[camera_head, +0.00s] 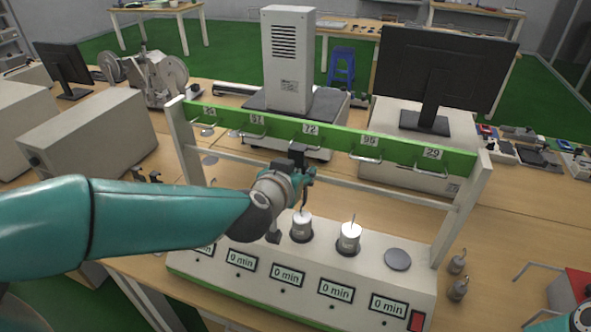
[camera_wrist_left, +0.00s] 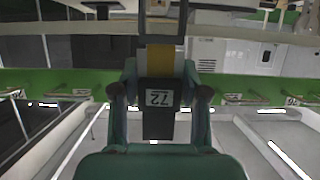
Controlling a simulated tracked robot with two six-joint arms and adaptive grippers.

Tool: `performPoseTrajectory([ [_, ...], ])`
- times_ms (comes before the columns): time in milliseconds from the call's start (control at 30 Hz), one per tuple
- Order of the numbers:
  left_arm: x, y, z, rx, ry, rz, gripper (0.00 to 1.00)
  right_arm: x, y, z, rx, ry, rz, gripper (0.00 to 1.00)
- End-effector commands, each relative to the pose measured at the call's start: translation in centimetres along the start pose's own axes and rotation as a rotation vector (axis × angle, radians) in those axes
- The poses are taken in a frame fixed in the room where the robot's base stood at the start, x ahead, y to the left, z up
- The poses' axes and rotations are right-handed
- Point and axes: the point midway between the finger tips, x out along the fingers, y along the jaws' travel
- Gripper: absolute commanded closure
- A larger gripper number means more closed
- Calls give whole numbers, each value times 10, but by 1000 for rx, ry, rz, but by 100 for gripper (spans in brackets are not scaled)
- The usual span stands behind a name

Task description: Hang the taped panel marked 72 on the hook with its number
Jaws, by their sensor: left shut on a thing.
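My left gripper (camera_head: 303,176) is in front of the green rail (camera_head: 335,138), just below its 72 label (camera_head: 311,129). In the left wrist view my left gripper (camera_wrist_left: 160,70) is shut on the taped panel (camera_wrist_left: 151,126), a dark plate with a label reading 72 upside down and a yellow strip at its top. In the head view the panel is mostly hidden by the gripper and hard to make out. Wire hooks stick out from the rail under its number labels; the hook at 72 is largely hidden behind my gripper. My right gripper is out of view.
Below the rail, a white timer box (camera_head: 300,262) has several displays reading 0 min. White posts (camera_head: 462,205) support the rail. Small metal weights (camera_head: 458,290) stand at right.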

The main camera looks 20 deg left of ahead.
Motion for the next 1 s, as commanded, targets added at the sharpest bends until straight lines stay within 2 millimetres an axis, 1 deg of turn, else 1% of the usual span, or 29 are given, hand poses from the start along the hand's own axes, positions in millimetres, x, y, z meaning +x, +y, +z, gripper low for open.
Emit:
performPoseTrajectory([
  [333,2,0,-1,-1,1,-1,95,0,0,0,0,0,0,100],
  [800,14,-1,-7,-1,2,-2,95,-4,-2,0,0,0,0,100],
  [1000,16,-1,-7,-1,2,-2,95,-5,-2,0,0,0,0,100],
])
